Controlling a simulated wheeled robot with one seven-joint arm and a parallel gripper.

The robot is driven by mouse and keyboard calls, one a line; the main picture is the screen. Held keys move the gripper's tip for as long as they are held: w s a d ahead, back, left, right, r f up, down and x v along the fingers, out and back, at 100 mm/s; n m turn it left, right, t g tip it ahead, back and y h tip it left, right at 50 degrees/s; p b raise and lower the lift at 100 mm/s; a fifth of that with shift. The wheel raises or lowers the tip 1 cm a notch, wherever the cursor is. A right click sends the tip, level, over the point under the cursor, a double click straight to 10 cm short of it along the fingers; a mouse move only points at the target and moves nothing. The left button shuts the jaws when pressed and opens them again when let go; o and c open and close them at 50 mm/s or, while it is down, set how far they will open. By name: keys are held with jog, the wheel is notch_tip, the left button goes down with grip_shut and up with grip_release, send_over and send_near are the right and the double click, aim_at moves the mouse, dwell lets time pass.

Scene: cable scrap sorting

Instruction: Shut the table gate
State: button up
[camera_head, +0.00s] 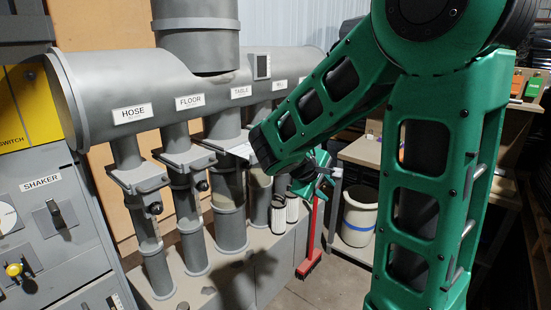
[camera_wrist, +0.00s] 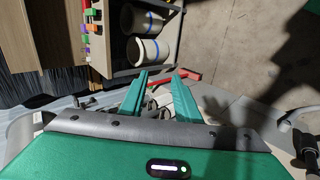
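The table gate (camera_head: 222,143) is a grey flanged fitting on the pipe below the TABLE label (camera_head: 241,91). My green arm covers its right side, and I cannot tell how far its slide stands out.
The floor gate (camera_head: 188,158) and hose gate (camera_head: 138,180) stand left of the table gate. A white crock (camera_head: 358,218) with a blue band stands on a shelf. A grey shaker panel (camera_head: 55,220) is at left.

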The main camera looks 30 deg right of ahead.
jog(key=w+a+r+n+t+h, duration=0.25)
jog(key=w+a+n, duration=0.25)
jog(key=w, duration=0.3)
jog(key=w+a+r+n+t+h, duration=0.1)
jog(key=w+a+r+n+t, duration=0.1)
jog(key=w+a+n+t, duration=0.5)
jog(key=w+d+g, duration=0.1)
jog(key=w+d, duration=0.1)
jog(key=d, duration=0.1)
jog(key=w+d+f, duration=0.1)
jog(key=w+d, duration=0.2)
jog(key=w+d+f+m+g, duration=0.1)
jog(key=w+d, duration=0.2)
jog(key=d, duration=0.1)
jog(key=shift+w+d+f+g, duration=0.1)
jog(key=shift+w+f+g, duration=0.05)
jog(key=shift+g, duration=0.2)
grip_shut()
